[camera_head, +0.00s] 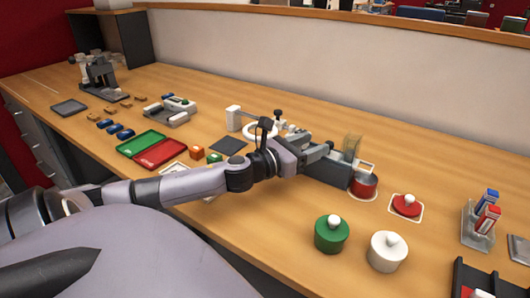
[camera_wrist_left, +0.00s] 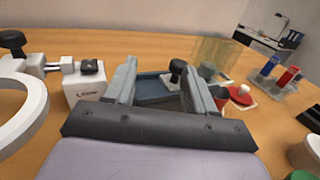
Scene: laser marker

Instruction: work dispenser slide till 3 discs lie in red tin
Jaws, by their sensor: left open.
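The dispenser has a clear amber hopper (camera_head: 352,147) on the bench's right half. In the left wrist view the hopper (camera_wrist_left: 215,56) stands beyond my fingers, beside a blue-grey base (camera_wrist_left: 155,88). A black slide knob (camera_wrist_left: 178,71) stands upright between or just beyond my fingertips; I cannot tell if they touch it. The open red tin (camera_head: 363,188) stands right below the hopper; its contents cannot be made out. Its red lid (camera_head: 406,205) lies on a white-edged square to the right. My left gripper (camera_head: 337,164) is open at the dispenser and hides much of it. My right gripper is not in view.
A green lidded tin (camera_head: 331,236) and a white one (camera_head: 387,253) stand near the front edge. A white device with a ring (camera_head: 260,130) stands left of my gripper. A rack with blue and red items (camera_head: 483,218) is at the right. The bench behind is clear.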

